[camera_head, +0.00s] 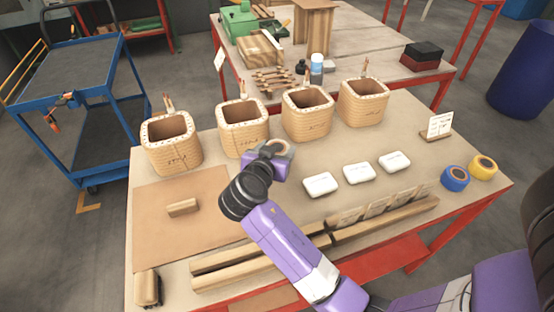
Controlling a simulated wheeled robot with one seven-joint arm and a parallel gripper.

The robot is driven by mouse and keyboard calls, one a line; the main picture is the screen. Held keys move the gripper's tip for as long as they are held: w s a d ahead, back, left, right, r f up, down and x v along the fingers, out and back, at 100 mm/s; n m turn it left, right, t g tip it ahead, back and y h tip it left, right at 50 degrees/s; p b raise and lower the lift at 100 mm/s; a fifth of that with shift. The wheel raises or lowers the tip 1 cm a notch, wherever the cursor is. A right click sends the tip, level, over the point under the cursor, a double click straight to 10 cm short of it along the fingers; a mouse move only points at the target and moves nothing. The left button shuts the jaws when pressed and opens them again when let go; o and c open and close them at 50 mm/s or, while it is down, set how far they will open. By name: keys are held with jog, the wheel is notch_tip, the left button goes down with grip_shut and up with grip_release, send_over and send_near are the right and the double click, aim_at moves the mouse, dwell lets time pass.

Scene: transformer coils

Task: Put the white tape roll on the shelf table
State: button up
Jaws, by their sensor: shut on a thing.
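My gripper (279,157) is over the near table, in front of the second and third coils. It is shut on a pale ring that looks like the white tape roll (276,146). The gripper hides part of the roll, and I cannot tell how far it is above the table top. A second table (385,35) stands behind the near one, with a wooden shelf-like stand (313,18) on it. I cannot tell for sure that this is the shelf table.
Several square coils (171,143) stand in a row along the back of the near table (410,120). White boxes (358,173), a blue tape roll (455,178) and a yellow one (483,167) are to the right. A blue cart (75,55) stands left.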

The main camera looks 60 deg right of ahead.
jog(key=shift+f, duration=2)
jog(key=shift+f, duration=0.15)
jog(key=o, duration=1.5)
jog(key=shift+a+r, duration=0.15)
jog(key=shift+r, duration=0.05)
jog(key=b+v, duration=0.1)
jog(key=v, duration=1)
jog(key=shift+s+a+r, duration=0.15)
jog(key=shift+a+r, duration=0.05)
jog(key=shift+a, duration=0.15)
